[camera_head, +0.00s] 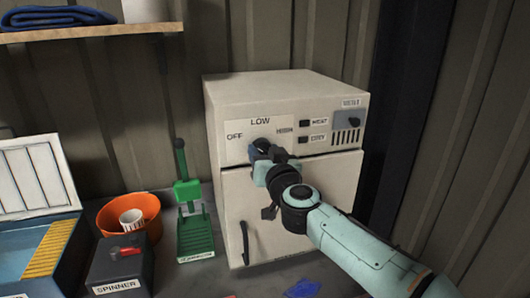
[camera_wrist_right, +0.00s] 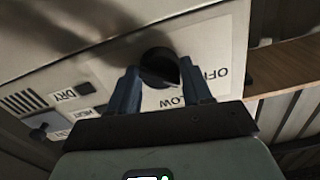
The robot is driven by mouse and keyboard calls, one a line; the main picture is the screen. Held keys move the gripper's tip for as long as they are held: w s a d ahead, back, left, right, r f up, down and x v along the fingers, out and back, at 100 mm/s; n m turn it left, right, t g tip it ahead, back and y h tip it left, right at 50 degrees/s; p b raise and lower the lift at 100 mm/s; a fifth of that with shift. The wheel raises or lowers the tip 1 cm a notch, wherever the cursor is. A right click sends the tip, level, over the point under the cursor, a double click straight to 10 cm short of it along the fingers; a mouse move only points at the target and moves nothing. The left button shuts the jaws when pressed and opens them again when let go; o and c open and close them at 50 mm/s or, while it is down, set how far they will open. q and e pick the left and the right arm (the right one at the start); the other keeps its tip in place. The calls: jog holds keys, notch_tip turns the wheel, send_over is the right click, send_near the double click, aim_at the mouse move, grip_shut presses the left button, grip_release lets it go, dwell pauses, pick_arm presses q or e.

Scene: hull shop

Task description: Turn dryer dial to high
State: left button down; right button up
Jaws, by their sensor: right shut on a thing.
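The dryer (camera_head: 290,95) is a cream box standing on the bench, with a door below its control panel. Its black dial (camera_head: 262,143) sits on the panel among the labels OFF, LOW and one partly hidden that seems to read HIGH. My right gripper (camera_head: 261,152) reaches the panel from the lower right and is shut on the dial. In the right wrist view the dial (camera_wrist_right: 159,66) lies between the two fingers, with OFF and LOW upside down beside it. I cannot tell which label the dial points to. My left gripper is not in view.
Two small labelled buttons (camera_head: 304,138) and a vent (camera_head: 346,137) lie right of the dial. A green stand (camera_head: 195,236), an orange bowl (camera_head: 150,207), a black SPINNER box (camera_head: 118,270) and a blue bin (camera_head: 25,262) stand left. A shelf (camera_head: 85,33) hangs upper left.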

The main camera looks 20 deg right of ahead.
jog(key=m, duration=0.2)
jog(key=shift+m+p, duration=0.3)
jog(key=m, duration=0.2)
jog(key=shift+m, duration=0.4)
jog(key=m, duration=1.1)
pick_arm(q)
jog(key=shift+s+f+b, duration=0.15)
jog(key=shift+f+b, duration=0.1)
jog(key=shift+b, duration=0.3)
pick_arm(e)
jog(key=m, duration=0.6)
jog(key=o, duration=1)
jog(key=shift+o, duration=0.2)
